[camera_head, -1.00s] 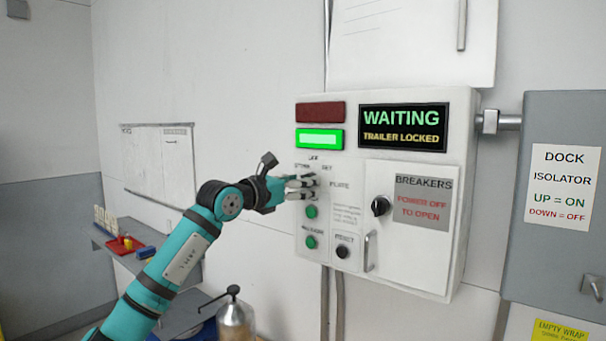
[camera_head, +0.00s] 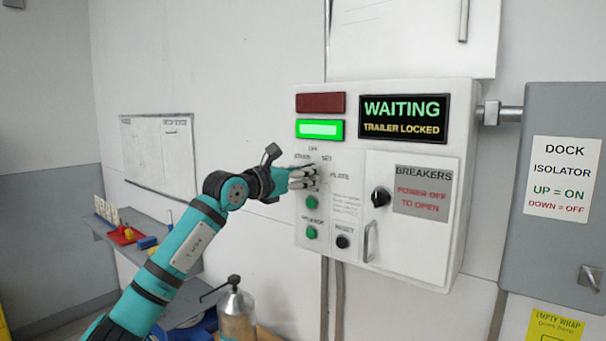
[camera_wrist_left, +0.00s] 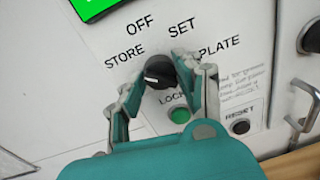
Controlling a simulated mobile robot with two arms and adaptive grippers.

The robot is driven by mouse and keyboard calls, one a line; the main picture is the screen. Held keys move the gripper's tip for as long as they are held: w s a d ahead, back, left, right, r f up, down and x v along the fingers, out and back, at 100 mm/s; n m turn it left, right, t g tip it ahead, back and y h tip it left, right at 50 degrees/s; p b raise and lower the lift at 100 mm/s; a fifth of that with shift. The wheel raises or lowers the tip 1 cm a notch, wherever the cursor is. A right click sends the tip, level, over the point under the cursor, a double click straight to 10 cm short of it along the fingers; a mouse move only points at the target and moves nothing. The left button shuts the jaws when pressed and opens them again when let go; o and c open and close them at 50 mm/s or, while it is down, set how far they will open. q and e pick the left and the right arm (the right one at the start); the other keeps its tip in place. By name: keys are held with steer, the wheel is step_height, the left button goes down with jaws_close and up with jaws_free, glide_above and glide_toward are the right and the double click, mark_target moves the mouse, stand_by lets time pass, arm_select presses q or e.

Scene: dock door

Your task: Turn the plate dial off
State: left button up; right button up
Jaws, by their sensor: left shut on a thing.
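The plate dial (camera_wrist_left: 160,72) is a round black knob on the white control panel (camera_head: 322,262). Labels STORE, OFF, SET and PLATE stand around it. A pale mark shows on the knob's left side, toward STORE, in the left wrist view. My left gripper (camera_wrist_left: 161,77) is shut on the dial, one finger on each side of it. In the head view the left gripper (camera_head: 312,176) reaches the panel from the left, and its fingers hide the dial. My right gripper is not in view.
Below the dial are a green LOCK button (camera_wrist_left: 180,115), another green button (camera_head: 311,232) and a black RESET button (camera_head: 342,242). The screen (camera_head: 403,119) reads WAITING, TRAILER LOCKED. A black breaker knob (camera_head: 380,197) and door handle (camera_head: 369,241) protrude on the right.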

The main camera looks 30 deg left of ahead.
arm_select(q)
steer(key=shift+m, duration=0.3)
steer(key=shift+m+b, duration=0.35)
steer(key=shift+m, duration=4.15)
steer(key=o, duration=1.2)
steer(key=shift+c, duration=0.2)
steer(key=shift+s, duration=0.15)
